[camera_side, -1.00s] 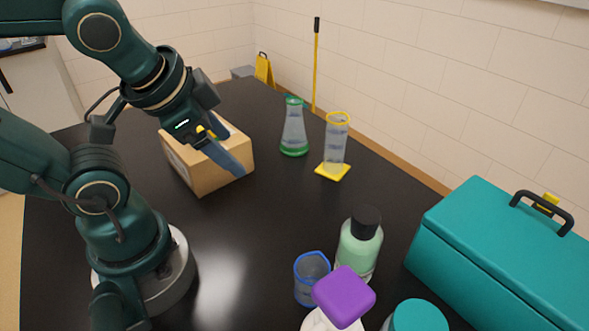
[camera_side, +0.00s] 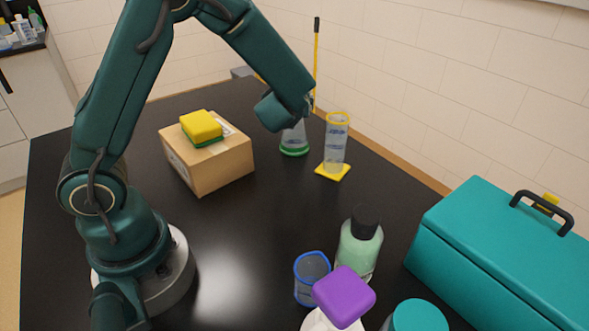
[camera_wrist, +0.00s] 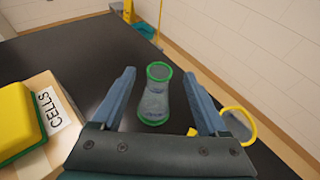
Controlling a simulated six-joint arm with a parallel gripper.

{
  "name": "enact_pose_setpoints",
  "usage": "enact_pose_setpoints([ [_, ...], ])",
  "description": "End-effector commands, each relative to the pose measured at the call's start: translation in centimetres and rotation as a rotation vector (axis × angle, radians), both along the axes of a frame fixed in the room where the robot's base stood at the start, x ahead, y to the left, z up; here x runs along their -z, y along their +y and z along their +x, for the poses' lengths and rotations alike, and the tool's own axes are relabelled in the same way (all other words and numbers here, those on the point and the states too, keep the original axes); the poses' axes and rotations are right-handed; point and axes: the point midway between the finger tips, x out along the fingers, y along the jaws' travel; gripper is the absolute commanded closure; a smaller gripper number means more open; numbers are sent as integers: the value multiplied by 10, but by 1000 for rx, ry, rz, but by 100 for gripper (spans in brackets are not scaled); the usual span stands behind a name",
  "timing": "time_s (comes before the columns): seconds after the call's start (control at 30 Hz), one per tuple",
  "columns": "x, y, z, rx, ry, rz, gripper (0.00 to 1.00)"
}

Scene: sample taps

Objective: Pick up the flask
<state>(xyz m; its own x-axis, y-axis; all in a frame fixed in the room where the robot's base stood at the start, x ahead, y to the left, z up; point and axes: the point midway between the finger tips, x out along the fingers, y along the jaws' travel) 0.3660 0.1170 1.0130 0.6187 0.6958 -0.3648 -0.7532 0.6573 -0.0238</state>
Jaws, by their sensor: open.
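The flask (camera_wrist: 155,100) is clear and conical with a green rim and a green base. It stands upright on the black table. In the wrist view it lies between and beyond the two blue fingers of my gripper (camera_wrist: 163,98), which is open. In the side view my forearm hides the upper part of the flask (camera_side: 294,140), and only its lower body and green base show. My fingers are hidden behind the arm in that view. I cannot tell how far the fingertips are from the glass.
A measuring cylinder (camera_side: 337,145) with a yellow rim and base stands just right of the flask. A cardboard box (camera_side: 215,170) with a yellow-green sponge (camera_side: 201,126) on top is to its left. A bottle (camera_side: 360,245), blue-rimmed beaker (camera_side: 311,278) and teal case (camera_side: 500,245) are nearer the camera.

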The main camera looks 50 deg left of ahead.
Motion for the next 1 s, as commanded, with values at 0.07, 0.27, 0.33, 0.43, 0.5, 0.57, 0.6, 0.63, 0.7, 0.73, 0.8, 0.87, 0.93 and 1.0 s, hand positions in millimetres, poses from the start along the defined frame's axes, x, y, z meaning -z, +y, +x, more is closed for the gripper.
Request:
enact_pose_setpoints([
  [0.07,9,-1,-1,3,26,3,23],
  [0.27,20,12,10,2,34,3,23],
  [0.33,23,19,15,2,34,2,23],
  [0.43,28,26,23,2,33,1,23],
  [0.5,30,30,26,2,34,1,23],
  [0.57,30,32,28,3,32,1,23],
  [0.6,31,33,29,3,32,1,23],
  [0.63,31,33,29,4,32,1,23],
  [0.7,31,33,29,4,32,1,23],
  [0.73,31,33,29,4,32,1,23],
  [0.8,31,33,29,4,32,1,23],
  [0.87,31,33,29,4,32,1,31],
  [0.93,31,33,29,4,32,1,58],
  [1.0,31,33,29,4,32,1,85],
])
